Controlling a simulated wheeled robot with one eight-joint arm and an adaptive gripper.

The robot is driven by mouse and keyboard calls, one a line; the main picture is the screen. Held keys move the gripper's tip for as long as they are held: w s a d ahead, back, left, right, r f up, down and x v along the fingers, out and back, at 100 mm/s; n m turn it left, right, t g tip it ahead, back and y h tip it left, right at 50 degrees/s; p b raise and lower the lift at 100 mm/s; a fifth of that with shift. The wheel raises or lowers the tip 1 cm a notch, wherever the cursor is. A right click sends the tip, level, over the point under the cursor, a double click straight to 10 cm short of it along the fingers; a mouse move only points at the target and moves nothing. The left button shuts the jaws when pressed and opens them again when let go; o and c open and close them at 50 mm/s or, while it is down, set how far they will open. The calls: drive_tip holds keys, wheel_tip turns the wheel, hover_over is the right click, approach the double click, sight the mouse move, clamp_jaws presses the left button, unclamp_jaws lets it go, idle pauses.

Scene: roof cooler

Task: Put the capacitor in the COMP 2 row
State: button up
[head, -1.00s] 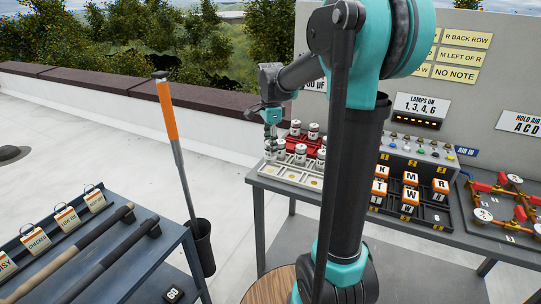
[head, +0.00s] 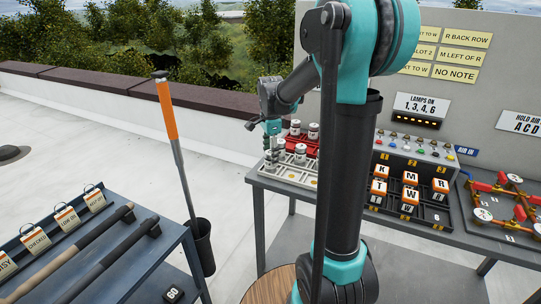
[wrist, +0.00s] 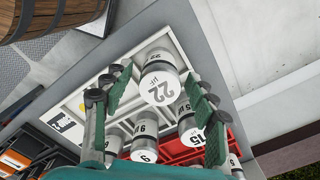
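A white cylindrical capacitor marked 22 µF (wrist: 162,88) stands in the pale tray (wrist: 80,102) in the wrist view. My gripper (wrist: 158,75) is open, with one teal finger on each side of this capacitor. A small gap shows at its left side; contact on the right is hard to tell. Other capacitors marked 6 (wrist: 144,155) and 15 (wrist: 192,138) stand closer to the red tray (wrist: 172,152). In the head view my gripper (head: 271,148) is low over the left end of the pale tray (head: 297,178). I cannot read a COMP 2 label.
The bench also holds a rack of lettered orange-and-white blocks (head: 410,193) and a red-valve board (head: 507,205). A lamp panel (head: 415,150) stands behind the rack. My arm hides part of the trays. A blue table with tags (head: 90,255) is at left.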

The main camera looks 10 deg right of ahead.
drive_tip(key=shift+r, duration=0.15)
wheel_tip(320, 180, up, 12)
drive_tip(key=s+d+f+n, duration=0.1)
drive_tip(key=s+f+n, duration=0.1)
drive_tip(key=s+f, duration=0.1)
drive_tip(key=s+f+n+t, duration=0.1)
drive_tip(key=s+f+n, duration=0.2)
drive_tip(key=s+f, duration=0.1)
drive_tip(key=s+d+f+n+t, duration=0.1)
drive_tip(key=s+f+n, duration=0.2)
drive_tip(key=f, duration=0.2)
drive_tip(key=shift+s+d, duration=0.15)
drive_tip(key=shift+d, duration=0.15)
drive_tip(key=s+d+f+n+t, duration=0.1)
drive_tip(key=s+f+n+t, duration=0.1)
drive_tip(key=s+f+n, duration=0.6)
drive_tip(key=s+f, duration=0.2)
drive_tip(key=s, duration=0.1)
drive_tip(key=shift+s+d, duration=0.2)
drive_tip(key=shift+s, duration=0.15)
